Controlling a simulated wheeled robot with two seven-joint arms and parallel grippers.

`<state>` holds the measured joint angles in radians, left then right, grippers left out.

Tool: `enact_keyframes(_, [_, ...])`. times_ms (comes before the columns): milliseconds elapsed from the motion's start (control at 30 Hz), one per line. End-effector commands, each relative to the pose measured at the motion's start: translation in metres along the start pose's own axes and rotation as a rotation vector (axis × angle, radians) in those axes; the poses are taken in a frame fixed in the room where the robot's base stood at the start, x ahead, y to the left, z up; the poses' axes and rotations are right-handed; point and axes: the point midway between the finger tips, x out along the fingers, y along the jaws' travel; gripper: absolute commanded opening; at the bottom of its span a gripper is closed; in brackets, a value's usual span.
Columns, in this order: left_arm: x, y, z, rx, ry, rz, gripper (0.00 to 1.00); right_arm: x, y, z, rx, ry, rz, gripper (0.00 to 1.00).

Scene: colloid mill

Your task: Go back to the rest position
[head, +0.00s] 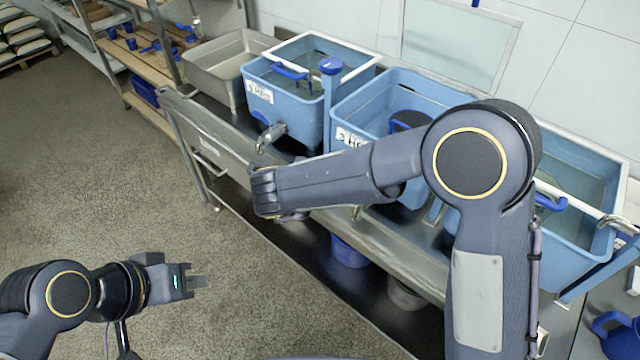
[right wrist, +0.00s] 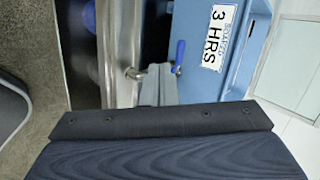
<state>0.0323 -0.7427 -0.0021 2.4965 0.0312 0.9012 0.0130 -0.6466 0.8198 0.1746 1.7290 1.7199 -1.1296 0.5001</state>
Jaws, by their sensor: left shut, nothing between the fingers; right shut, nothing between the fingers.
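My left gripper (head: 197,282) is over the bare floor at the lower left of the head view. Its fingers are together and empty, apart from everything. My right arm reaches across the sink bench in the head view, with its wrist end in front of the bench's front edge; its fingers are hidden there. In the right wrist view the right gripper's grey fingers (right wrist: 160,86) show together and empty past the dark wrist housing. Behind them are a metal tap and the blue tank (right wrist: 222,50) labelled "3 HRS"; I cannot tell how far apart they are.
The steel bench (head: 212,146) carries several blue tanks with taps, such as the left tank (head: 290,112), and a steel basin (head: 212,72). A blue bucket (head: 349,252) stands below. A wooden shelf (head: 122,65) is at the back left.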

Motion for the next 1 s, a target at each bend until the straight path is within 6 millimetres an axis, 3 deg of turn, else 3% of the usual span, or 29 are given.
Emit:
enact_keyframes(467, [0.000, 0.000, 0.000, 0.000, 0.000, 0.000, 0.00, 0.000, -0.003, 0.000, 0.001, -0.008, -0.003, 0.00])
enact_keyframes(567, [0.000, 0.000, 0.000, 0.000, 0.000, 0.000, 0.00, -0.002, -0.025, -0.002, -0.003, -0.072, -0.028, 0.00])
enact_keyframes(667, [0.000, 0.000, 0.000, 0.000, 0.000, 0.000, 0.00, -0.011, -0.071, -0.008, -0.036, -0.221, -0.094, 0.00])
enact_keyframes(800, [0.000, 0.000, 0.000, 0.000, 0.000, 0.000, 0.00, -0.043, -0.137, -0.038, -0.191, -0.476, -0.241, 0.00])
enact_keyframes(900, [0.000, 0.000, 0.000, 0.000, 0.000, 0.000, 0.00, -0.075, -0.157, -0.071, -0.372, -0.615, -0.341, 0.00])
enact_keyframes(1000, [0.000, 0.000, 0.000, 0.000, 0.000, 0.000, 0.00, -0.105, -0.151, -0.111, -0.592, -0.707, -0.409, 0.00])
